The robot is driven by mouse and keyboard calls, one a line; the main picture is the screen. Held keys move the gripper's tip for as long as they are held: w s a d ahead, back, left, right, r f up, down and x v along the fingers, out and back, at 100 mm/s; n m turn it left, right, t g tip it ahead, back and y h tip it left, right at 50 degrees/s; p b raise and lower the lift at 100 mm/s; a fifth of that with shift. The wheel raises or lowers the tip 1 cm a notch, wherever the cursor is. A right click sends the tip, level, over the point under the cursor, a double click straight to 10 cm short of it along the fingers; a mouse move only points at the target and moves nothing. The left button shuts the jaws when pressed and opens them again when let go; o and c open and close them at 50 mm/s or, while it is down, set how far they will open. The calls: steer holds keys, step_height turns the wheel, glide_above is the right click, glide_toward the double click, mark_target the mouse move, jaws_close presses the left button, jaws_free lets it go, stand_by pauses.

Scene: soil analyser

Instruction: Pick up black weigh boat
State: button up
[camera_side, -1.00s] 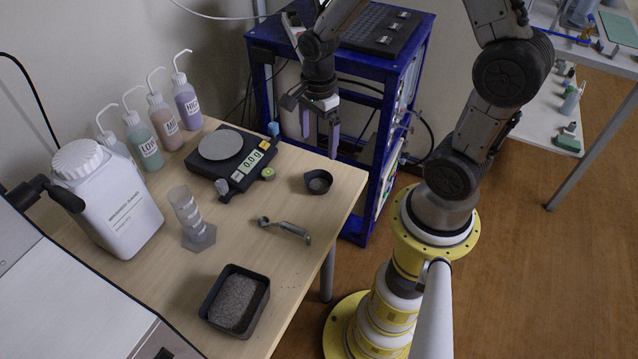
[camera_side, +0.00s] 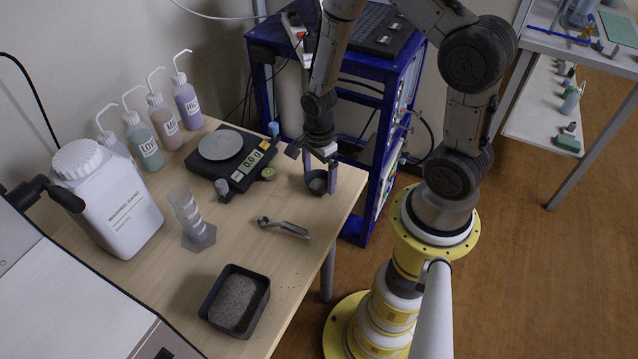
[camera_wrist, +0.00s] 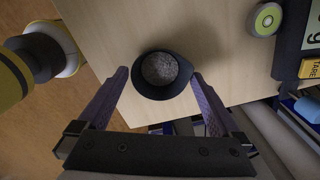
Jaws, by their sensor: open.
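The black weigh boat (camera_side: 317,182) is a small round dark cup with a spout, standing on the wooden table near its right edge. In the wrist view the weigh boat (camera_wrist: 162,75) holds grey granular soil. My gripper (camera_side: 321,178) is lowered over it, with one finger on each side. In the wrist view my gripper (camera_wrist: 158,76) is open, its purple fingertips on the left and right of the boat. A narrow gap shows at the left finger; the right fingertip is very close to the boat, and contact is unclear.
A black balance (camera_side: 233,160) reading 0.0 g stands left of the boat, with a small green-topped round item (camera_side: 268,174) beside it. A metal scoop (camera_side: 285,228) and a soil tray (camera_side: 236,300) lie nearer the camera. A blue frame (camera_side: 385,150) stands behind the table edge.

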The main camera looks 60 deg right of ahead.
steer(key=shift+f, duration=0.65)
steer(key=c, duration=0.9)
steer(key=shift+r, duration=0.15)
